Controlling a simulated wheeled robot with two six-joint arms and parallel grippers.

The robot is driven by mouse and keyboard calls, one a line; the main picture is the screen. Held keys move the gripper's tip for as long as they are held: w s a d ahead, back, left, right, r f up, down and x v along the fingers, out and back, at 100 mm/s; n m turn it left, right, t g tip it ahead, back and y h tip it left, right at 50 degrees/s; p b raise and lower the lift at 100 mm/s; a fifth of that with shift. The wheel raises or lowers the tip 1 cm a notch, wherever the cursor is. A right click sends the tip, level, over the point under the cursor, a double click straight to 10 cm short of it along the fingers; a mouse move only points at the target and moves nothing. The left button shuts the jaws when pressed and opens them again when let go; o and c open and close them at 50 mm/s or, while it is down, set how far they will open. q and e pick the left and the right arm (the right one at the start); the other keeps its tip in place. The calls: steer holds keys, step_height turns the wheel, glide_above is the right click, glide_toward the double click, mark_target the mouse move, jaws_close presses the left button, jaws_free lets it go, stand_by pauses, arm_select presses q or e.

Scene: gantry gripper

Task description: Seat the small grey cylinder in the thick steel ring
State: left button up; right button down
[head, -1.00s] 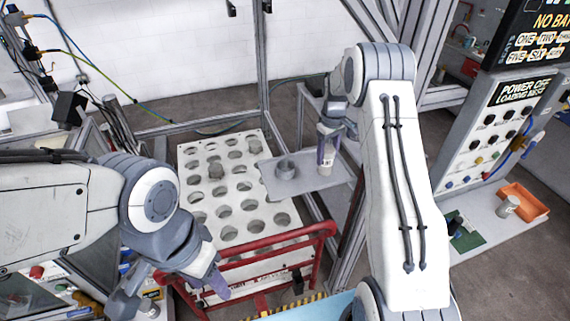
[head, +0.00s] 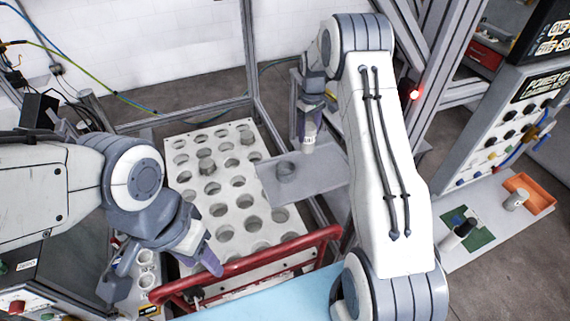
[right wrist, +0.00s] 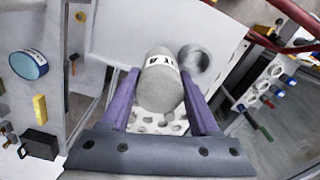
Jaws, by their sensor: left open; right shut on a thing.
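My right gripper (head: 308,124) is shut on the small grey cylinder (head: 309,138), which has a pale band. It holds the cylinder above the back part of a grey tray (head: 315,181). In the right wrist view, the cylinder (right wrist: 158,88) sits between the purple fingers (right wrist: 160,108), with dark lettering on its white band. My left gripper (head: 203,262) is open near the red rail.
A red rail (head: 255,260) runs in front. A control panel, an orange bin (head: 530,192) and another cylinder (head: 516,199) are at the right.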

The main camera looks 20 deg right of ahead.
steer(key=a+f+b, duration=0.2)
steer(key=f, duration=0.1)
steer(key=a+f+b, duration=0.1)
steer(key=a+f, duration=0.2)
steer(key=a+f+b, duration=0.2)
steer(key=a+f, duration=0.1)
steer(key=shift+s+a+b, duration=0.1)
steer(key=shift+s+b, duration=0.25)
steer(key=shift+r, duration=0.15)
steer(key=shift+c, duration=0.6)
jaws_free()
